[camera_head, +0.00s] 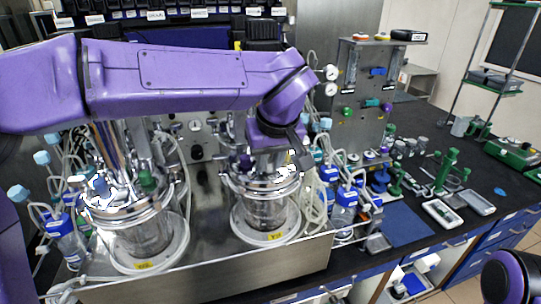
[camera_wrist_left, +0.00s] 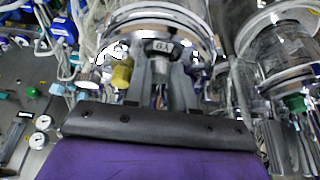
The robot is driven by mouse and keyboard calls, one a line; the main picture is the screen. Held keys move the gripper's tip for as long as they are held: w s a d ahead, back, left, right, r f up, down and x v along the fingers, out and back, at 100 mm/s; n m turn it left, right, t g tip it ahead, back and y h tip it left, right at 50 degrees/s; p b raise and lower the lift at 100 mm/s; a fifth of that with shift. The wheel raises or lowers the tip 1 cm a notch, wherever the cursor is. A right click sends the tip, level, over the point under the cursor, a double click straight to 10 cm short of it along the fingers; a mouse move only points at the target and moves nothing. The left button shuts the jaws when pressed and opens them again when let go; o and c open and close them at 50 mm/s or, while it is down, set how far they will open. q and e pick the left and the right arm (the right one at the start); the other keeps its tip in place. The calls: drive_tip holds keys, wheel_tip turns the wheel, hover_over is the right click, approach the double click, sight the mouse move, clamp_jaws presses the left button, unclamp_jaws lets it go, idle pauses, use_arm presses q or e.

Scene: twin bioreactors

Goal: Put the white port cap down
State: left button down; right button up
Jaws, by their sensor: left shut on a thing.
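My left gripper (camera_head: 285,163) reaches in over the right-hand bioreactor vessel (camera_head: 265,210), close to its metal head plate. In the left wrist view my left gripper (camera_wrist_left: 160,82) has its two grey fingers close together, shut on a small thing. That thing is mostly hidden between the fingers; I take it to be the white port cap, though its shape cannot be made out. The left-hand bioreactor vessel (camera_head: 143,238) stands beside it, its top partly behind my arm. My right gripper is not in view.
Both vessels stand on a steel-fronted base (camera_head: 215,272). Tubes and blue-capped bottles (camera_head: 345,200) crowd around them. A steel pump tower (camera_head: 365,95) stands behind to the right. A blue mat (camera_head: 405,226) and green stands (camera_head: 446,170) are farther right on the dark bench.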

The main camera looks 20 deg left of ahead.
use_arm(q)
drive_tip(key=c, duration=0.9)
unclamp_jaws()
drive_tip(key=shift+w, duration=0.35)
drive_tip(key=shift+s+r, duration=0.1)
drive_tip(key=shift+s, duration=0.1)
drive_tip(key=v, duration=1.2)
